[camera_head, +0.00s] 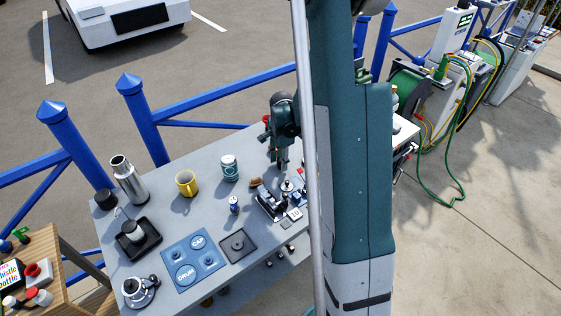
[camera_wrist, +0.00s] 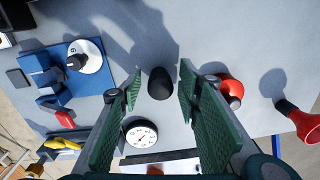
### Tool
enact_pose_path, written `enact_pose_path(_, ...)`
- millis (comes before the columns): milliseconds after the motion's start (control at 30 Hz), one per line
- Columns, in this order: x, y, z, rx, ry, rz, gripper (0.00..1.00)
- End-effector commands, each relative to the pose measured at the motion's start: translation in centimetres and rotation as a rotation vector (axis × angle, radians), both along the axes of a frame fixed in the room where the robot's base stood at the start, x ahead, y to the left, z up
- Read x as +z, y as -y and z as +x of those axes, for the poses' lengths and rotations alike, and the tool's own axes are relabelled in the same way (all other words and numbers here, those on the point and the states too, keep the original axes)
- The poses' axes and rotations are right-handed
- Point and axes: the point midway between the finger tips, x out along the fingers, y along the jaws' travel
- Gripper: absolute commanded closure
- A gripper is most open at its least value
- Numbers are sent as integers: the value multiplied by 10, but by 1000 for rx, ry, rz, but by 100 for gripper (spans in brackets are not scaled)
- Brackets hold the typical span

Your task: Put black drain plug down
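In the wrist view, a small black rounded object (camera_wrist: 161,84), which looks like the black drain plug, is between the two green finger pads of my gripper (camera_wrist: 159,74). Grey tabletop shows on both sides of it, so the pads look apart from it. It appears to be at or close to the table surface; exact contact is unclear. In the head view my gripper (camera_head: 279,160) points down over the far right part of the grey table (camera_head: 212,205), and I cannot make out the plug there.
Near the plug are a red-and-black part (camera_wrist: 230,88), a white gauge (camera_wrist: 141,133) and a blue fixture with a white dial (camera_wrist: 88,57). Leftward stand a white-green can (camera_head: 230,168), a yellow mug (camera_head: 187,183), a steel flask (camera_head: 128,178) and a blue tray (camera_head: 194,262).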

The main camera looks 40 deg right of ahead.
Motion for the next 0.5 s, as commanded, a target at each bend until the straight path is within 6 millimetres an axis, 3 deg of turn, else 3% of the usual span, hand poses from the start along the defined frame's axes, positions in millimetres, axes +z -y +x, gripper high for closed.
enact_pose_path(267,6,0,0,0,0,0,66)
enact_pose_path(500,26,0,-1,0,0,0,66)
